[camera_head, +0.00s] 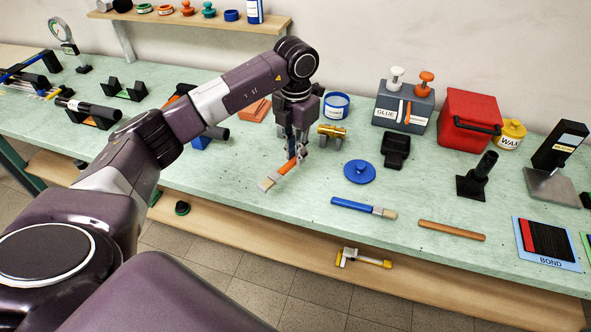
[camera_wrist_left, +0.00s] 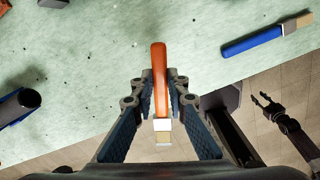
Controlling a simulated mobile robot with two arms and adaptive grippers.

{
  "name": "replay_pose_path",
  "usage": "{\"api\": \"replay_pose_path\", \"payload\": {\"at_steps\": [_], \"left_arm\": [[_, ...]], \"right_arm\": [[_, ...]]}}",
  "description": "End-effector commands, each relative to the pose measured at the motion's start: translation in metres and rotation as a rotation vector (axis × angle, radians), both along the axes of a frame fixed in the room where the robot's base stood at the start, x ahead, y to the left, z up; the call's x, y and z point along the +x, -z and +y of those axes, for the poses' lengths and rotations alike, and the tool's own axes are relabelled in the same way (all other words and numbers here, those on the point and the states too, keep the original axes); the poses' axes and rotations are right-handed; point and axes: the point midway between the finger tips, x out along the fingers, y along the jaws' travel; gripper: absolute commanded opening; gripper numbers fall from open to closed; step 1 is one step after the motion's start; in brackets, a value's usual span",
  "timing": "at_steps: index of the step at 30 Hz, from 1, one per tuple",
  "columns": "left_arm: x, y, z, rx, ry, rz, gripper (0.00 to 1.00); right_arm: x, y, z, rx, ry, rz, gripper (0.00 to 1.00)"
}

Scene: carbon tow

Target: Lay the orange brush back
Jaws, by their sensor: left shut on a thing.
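The orange brush (camera_head: 287,167) is held by my left gripper (camera_head: 297,150), low over the front part of the green bench. Its pale bristle end points down and to the left, toward the bench's front edge. I cannot tell whether the bristles touch the bench. In the left wrist view the orange handle (camera_wrist_left: 159,65) runs up between the two fingers of my left gripper (camera_wrist_left: 163,88), which are shut on the brush. A dark jointed part with a forked tip, possibly my right gripper (camera_wrist_left: 270,108), shows at the lower right there; its opening is unclear.
A blue brush (camera_head: 358,206) and a wooden stick (camera_head: 452,230) lie to the right. A blue round lid (camera_head: 360,172) and a brass fitting (camera_head: 332,131) are nearby. A blue-and-black part (camera_head: 205,138) stands left of the gripper. The bench front between them is clear.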

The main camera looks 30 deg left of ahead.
Motion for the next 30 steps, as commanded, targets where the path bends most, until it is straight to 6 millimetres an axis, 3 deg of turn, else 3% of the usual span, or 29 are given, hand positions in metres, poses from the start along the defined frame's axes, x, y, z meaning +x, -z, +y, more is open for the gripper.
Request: {"api": "replay_pose_path", "payload": {"at_steps": [3, 11, 18, 29, 30], "left_arm": [[-0.001, 0.02, 0.0, -0.001, 0.0, 0.002, 0.0], [0.0, 0.04, 0.0, 0.0, 0.001, 0.001, 0.0], [0.0, 0.073, -0.001, -0.001, 0.0, 0.001, 0.0], [0.0, 0.079, 0.0, 0.0, 0.001, -0.001, 0.0], [0.0, 0.08, 0.0, 0.0, 0.001, -0.001, 0.15]], "right_arm": [[0.0, -0.006, 0.0, 0.0, 0.0, 0.0, 0.36], [0.0, -0.01, 0.0, 0.0, 0.0, 0.0, 0.36], [0.0, -0.017, 0.0, 0.0, 0.0, 0.0, 0.36], [0.0, -0.012, 0.003, 0.003, 0.001, 0.002, 0.36], [0.0, -0.012, 0.003, 0.003, 0.002, 0.002, 0.36]]}}
